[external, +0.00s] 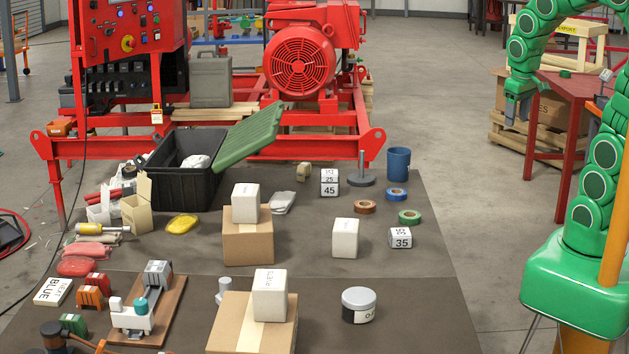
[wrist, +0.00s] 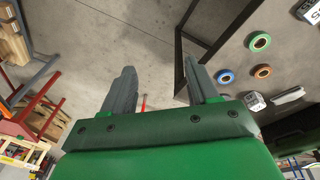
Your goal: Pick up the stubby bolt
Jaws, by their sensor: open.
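A short grey piece with a wider foot (external: 224,286), which looks like the stubby bolt, stands on the dark mat at front centre. The cardboard box beside it hides part of it. A taller thin grey rod on a round base (external: 362,172) stands further back. My gripper (external: 517,108) hangs at the upper right, over bare floor and far from both pieces. In the wrist view my gripper (wrist: 162,76) has its two fingers apart with nothing between them. I cannot make out the short grey piece in the wrist view.
A cardboard box (external: 223,325) with a white block (external: 269,296) stands right of the short piece. A wooden board (external: 171,312) with a small machine lies left. A grey-lidded jar (external: 359,307) and tape rolls (external: 410,217) are right. The red skid (external: 340,145) stands behind.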

